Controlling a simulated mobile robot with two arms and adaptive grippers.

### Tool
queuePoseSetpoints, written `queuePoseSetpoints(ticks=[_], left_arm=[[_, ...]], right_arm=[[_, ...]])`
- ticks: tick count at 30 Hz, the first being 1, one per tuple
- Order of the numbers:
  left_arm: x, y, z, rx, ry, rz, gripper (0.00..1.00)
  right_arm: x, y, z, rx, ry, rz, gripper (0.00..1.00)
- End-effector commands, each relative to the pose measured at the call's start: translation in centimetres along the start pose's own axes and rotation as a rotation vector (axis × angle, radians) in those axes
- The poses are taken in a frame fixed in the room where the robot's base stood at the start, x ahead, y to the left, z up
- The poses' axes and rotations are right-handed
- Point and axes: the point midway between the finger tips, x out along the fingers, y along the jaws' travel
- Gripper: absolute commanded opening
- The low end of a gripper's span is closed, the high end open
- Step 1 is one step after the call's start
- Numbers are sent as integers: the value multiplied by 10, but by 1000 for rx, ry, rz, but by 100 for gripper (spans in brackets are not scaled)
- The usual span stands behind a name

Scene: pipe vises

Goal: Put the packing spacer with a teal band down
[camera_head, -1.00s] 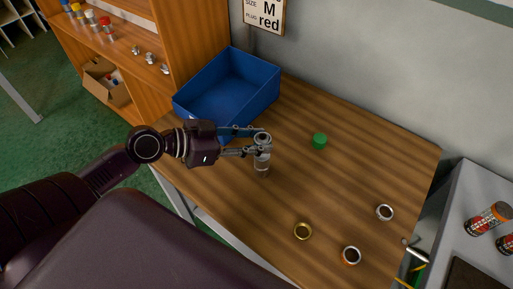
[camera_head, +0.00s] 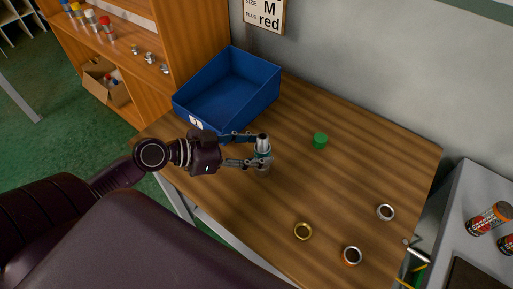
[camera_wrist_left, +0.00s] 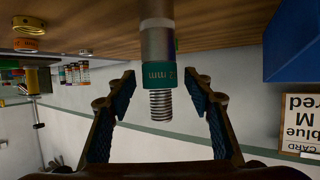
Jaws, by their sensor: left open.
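The packing spacer (camera_head: 263,146) is a silver cylinder with a teal band and a threaded end. It stands upright on the wooden table (camera_head: 225,190), thread up. In the left wrist view, which is upside down, the spacer (camera_wrist_left: 157,42) shows its teal band with "mm" lettering. My left gripper (camera_head: 263,150) is open around the upper part of the spacer. In the wrist view a gap shows between the band and each fingertip (camera_wrist_left: 160,78). My right gripper is not in view.
A blue bin (camera_head: 230,92) stands just behind my left gripper. A green cap (camera_head: 320,140) lies to the right of the spacer.

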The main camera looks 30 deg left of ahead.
Motion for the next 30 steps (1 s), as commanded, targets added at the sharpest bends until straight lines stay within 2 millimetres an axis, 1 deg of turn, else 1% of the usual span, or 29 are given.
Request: queuePoseSetpoints(ticks=[6, 8, 20, 24, 30], left_arm=[[-3, 0, -4, -1, -1, 0, 48], [-7, 0, -1, -1, -2, -1, 48], [-60, 0, 0, -2, -2, -1, 48], [-81, -1, -1, -4, 0, -2, 48], [-106, -1, -2, -2, 2, -2, 48]], right_arm=[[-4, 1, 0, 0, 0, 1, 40], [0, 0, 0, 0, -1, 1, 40], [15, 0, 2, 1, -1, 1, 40], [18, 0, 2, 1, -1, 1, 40], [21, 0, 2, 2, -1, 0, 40]])
